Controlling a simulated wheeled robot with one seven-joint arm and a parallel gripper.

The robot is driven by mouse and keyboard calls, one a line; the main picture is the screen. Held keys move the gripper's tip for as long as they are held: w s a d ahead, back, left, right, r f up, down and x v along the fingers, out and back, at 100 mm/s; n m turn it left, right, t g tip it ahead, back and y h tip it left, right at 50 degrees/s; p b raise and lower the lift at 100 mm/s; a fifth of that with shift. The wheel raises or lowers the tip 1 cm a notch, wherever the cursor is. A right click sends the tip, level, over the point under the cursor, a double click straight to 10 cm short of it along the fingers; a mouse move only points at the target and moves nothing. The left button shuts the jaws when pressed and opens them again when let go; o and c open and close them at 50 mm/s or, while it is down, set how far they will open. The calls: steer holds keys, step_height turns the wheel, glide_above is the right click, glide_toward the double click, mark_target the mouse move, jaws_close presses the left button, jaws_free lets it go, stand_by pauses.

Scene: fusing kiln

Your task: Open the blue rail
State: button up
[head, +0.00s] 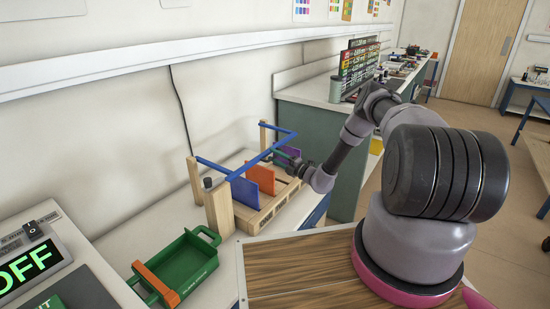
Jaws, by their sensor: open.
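The blue rail (262,157) is a bar frame across the top of a wooden rack (218,207). Its long front bar runs from the front left post up to the right, and shorter bars (213,167) run back toward the rear posts. My gripper (284,156) is open at the rack's right end, just below and right of the long bar. I cannot tell whether it touches the rail. The fingers are small and partly hidden among the panels.
A green tray (185,262) with an orange bar (155,283) lies on the white bench left of the rack. A lit OFF display (28,267) is at the far left. The wall is close behind the rack. Open floor lies to the right.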

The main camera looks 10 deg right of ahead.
jaws_close()
stand_by(1.4)
